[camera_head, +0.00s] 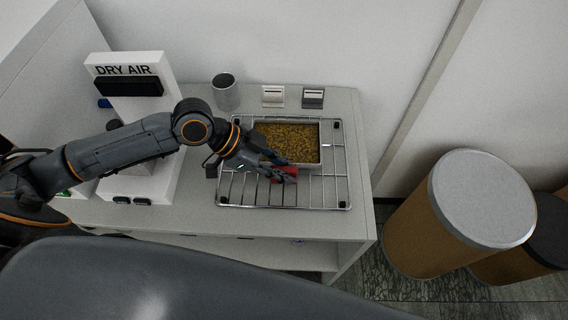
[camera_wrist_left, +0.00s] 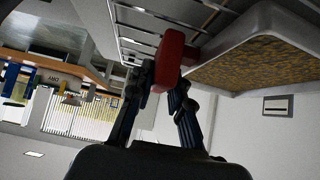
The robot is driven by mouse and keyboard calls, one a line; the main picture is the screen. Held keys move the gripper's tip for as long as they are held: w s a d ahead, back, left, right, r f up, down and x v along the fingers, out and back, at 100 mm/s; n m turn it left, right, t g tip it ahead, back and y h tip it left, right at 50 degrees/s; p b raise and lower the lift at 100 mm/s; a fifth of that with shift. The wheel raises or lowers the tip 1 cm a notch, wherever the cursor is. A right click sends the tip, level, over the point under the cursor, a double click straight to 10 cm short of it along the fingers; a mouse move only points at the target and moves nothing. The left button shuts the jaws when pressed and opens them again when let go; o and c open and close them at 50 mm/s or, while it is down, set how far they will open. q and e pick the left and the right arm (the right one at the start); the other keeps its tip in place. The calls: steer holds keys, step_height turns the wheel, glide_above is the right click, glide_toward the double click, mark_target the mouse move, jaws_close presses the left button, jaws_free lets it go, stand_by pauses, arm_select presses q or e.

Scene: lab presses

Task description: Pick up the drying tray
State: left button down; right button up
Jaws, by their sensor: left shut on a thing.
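The drying tray (camera_head: 310,158) is a shallow pale tray filled with yellow-brown granules (camera_head: 290,137). It sits on a wire rack (camera_head: 315,195) on the bench and has a red handle (camera_head: 276,178) on its near side. My left gripper (camera_head: 288,171) comes in from the left and is shut on the red handle. In the left wrist view the fingers (camera_wrist_left: 165,85) close around the handle (camera_wrist_left: 172,58), with the tray (camera_wrist_left: 240,45) beside it at the upper right. I cannot tell whether the tray touches the rack. My right gripper is not in view.
A white "DRY AIR" unit (camera_head: 128,68) stands at the left of the bench. A grey cup (camera_head: 226,95) and two small labelled blocks (camera_head: 273,96) (camera_head: 313,98) stand along the back. Brown drums (camera_head: 425,225) with lids stand on the floor to the right.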

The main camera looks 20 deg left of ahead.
arm_select(q)
step_height(320, 180, up, 4)
steer(key=p, duration=0.4)
steer(key=shift+s+r, duration=0.1)
steer(key=s+a+r+p, duration=0.3)
steer(key=s+r+p, duration=0.5)
steer(key=s+p, duration=0.4)
steer(key=shift+s+a+r, duration=0.3)
steer(key=shift+s+r, duration=0.05)
steer(key=shift+s, duration=0.3)
steer(key=shift+w, duration=0.1)
